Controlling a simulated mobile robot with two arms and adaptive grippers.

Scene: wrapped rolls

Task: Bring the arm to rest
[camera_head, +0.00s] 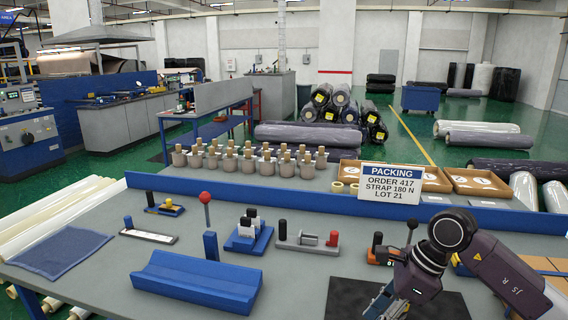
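My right arm comes in from the lower right, marked "JS R", and bends down over a black mat (447,305) at the front right of the grey table (310,270). My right gripper (386,304) is at the bottom edge of the picture, small and partly cut off, so I cannot see whether its fingers are open or shut, or whether it holds anything. My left arm and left gripper are not in view.
A blue V-shaped cradle (196,281) stands front left. Behind it are a red-knobbed lever (205,199), a blue card holder (248,233) and a grey fixture (307,241). A packing sign (391,184) stands at the back. A blue cloth (62,254) lies left.

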